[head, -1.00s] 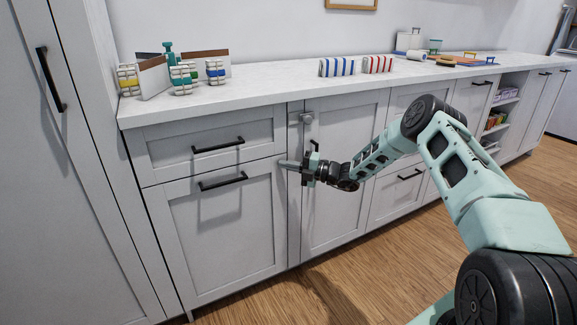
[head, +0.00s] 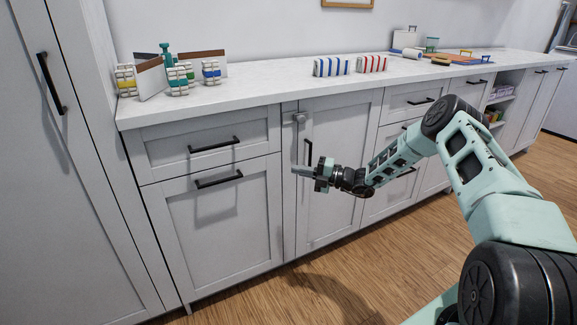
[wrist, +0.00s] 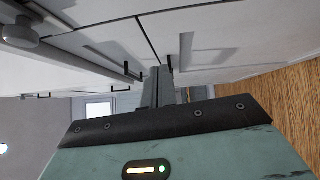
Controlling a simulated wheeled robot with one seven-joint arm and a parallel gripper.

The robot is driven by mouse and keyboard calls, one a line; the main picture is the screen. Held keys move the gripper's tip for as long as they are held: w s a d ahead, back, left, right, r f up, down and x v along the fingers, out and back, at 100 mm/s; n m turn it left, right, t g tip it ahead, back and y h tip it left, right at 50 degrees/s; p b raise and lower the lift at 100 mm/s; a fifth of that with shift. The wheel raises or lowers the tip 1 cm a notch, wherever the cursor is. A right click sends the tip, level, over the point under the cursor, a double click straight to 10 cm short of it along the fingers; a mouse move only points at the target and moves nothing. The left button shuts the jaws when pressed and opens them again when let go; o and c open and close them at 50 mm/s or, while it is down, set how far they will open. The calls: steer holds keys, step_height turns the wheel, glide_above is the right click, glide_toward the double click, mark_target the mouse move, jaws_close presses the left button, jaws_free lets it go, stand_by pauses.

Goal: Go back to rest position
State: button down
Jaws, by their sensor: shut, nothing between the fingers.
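My gripper (head: 303,171) is shut and empty in the head view. It points left, in front of the white cabinet (head: 335,215) and beside a black vertical door handle (head: 308,153). A gap to the cabinet face is likely, but I cannot tell how wide. My arm reaches in from the right and is bent at the elbow. In the wrist view the closed fingers (wrist: 158,88) stick out beyond the dark edge of the gripper body, with nothing held.
A white counter (head: 270,85) runs along the wall with pill organizers (head: 178,79) at the left and striped boxes (head: 331,66) mid-way. Drawer handles (head: 214,145) stick out left of my gripper. A silver latch (head: 299,117) sits above. Wooden floor (head: 400,270) is clear in front.

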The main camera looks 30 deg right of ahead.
steer(key=shift+v, duration=2.8)
steer(key=s+a+r+n+g+y, duration=0.1)
steer(key=s+a+r+n+g, duration=0.3)
steer(key=a+n, duration=0.45)
steer(key=s+a+r+n+g, duration=0.25)
steer(key=a+n+g, duration=0.3)
steer(key=a, duration=0.55)
steer(key=s+a+r+n+g+h, duration=0.2)
steer(key=s+a+n+g+h, duration=0.1)
steer(key=s+a+n, duration=0.45)
steer(key=s+a+r+n+g+h, duration=0.3)
steer(key=s+a+n+g, duration=0.1)
steer(key=s+a+n, duration=0.3)
steer(key=s+d+r+n+t+h, duration=0.1)
steer(key=s+r+n+h, duration=0.15)
steer(key=s+n, duration=0.5)
steer(key=s+d+r+n+t+h+p, duration=0.1)
steer(key=s+n+t+h, duration=0.15)
steer(key=s+n, duration=0.5)
steer(key=s+d+r+n+h, duration=0.1)
steer(key=s+r+n+h, duration=0.15)
steer(key=s+n, duration=0.5)
step_height(320, 180, up, 18)
steer(key=w+p, duration=0.1)
steer(key=p, duration=1.8)
steer(key=shift+a+h, duration=0.3)
steer(key=shift+h, duration=0.05)
steer(key=shift+w, duration=0.1)
